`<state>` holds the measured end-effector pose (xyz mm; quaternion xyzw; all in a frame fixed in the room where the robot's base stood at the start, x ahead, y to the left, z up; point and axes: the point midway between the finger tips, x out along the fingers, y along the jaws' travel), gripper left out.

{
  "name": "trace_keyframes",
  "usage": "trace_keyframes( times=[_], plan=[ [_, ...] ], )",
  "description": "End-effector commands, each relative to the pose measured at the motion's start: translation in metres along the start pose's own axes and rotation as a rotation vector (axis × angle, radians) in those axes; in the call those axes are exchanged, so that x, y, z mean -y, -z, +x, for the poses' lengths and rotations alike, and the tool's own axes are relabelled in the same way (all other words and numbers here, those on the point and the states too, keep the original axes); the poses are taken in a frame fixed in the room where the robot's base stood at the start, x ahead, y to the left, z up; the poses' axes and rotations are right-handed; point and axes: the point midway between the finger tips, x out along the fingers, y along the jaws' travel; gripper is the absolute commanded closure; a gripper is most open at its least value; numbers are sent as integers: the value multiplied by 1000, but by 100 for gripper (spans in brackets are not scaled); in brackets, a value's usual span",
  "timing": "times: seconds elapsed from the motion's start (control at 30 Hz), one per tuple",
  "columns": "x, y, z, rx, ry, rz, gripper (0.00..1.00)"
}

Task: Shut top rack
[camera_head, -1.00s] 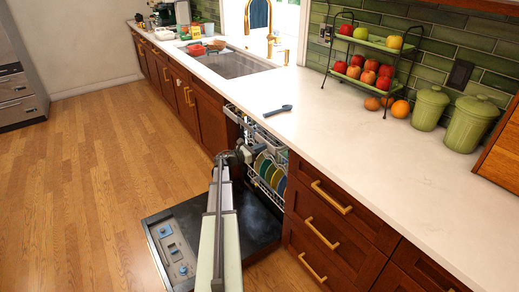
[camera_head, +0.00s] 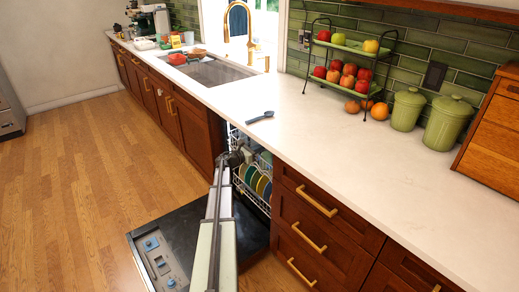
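The dishwasher's top rack (camera_head: 264,160) shows as a narrow strip of light wire just below the counter edge. It looks mostly inside the bay, but I cannot tell if it is fully in. My gripper (camera_head: 238,157) is at the bay opening, in front of the top rack's left part and above the lower rack. Its fingers are too small and dark to tell if they are open or touch the rack. The dishwasher door (camera_head: 186,232) is folded down flat, below my arm.
The lower rack (camera_head: 246,188) holds several coloured plates inside the bay. Wooden drawers (camera_head: 318,228) flank the bay on the right. A dark blue utensil (camera_head: 261,116) lies on the white counter (camera_head: 340,150) above. Open floor (camera_head: 90,190) lies to the left.

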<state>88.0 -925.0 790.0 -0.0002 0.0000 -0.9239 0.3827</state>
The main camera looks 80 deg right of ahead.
Motion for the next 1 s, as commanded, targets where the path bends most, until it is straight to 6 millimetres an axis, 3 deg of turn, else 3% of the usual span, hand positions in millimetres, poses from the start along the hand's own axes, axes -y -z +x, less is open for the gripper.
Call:
trace_keyframes(
  times=[0.17, 0.6, 0.83, 1.0],
  plan=[
    [1, 0, -23, 0, -2, 0, 100],
    [1, 0, -106, 0, -2, 0, 100],
    [1, 0, -130, 0, 0, 0, 100],
    [-5, -6, -139, 2, -7, 6, 85]
  ],
)
